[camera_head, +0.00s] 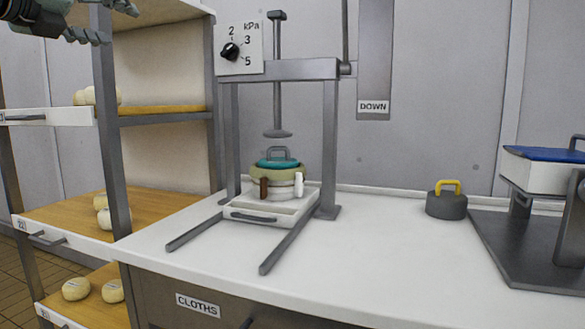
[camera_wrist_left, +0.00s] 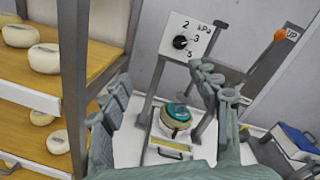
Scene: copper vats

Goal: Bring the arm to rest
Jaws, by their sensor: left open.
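My left gripper (camera_head: 112,22) is at the top left corner of the head view, high up in front of the shelf rack. Its fingers are spread with nothing between them. In the left wrist view the two fingers of my left gripper (camera_wrist_left: 168,92) stand apart, and the press shows beyond them. The gripper touches nothing that I can see, though part of it is cut off by the head view's edge. My right gripper is in neither view.
A press frame (camera_head: 284,70) stands on the white counter (camera_head: 370,250), with a round mould (camera_head: 278,172) under its plunger. A shelf rack (camera_head: 108,130) with cheeses is at left. A dark weight (camera_head: 446,205) and a scale (camera_head: 535,235) stand at right.

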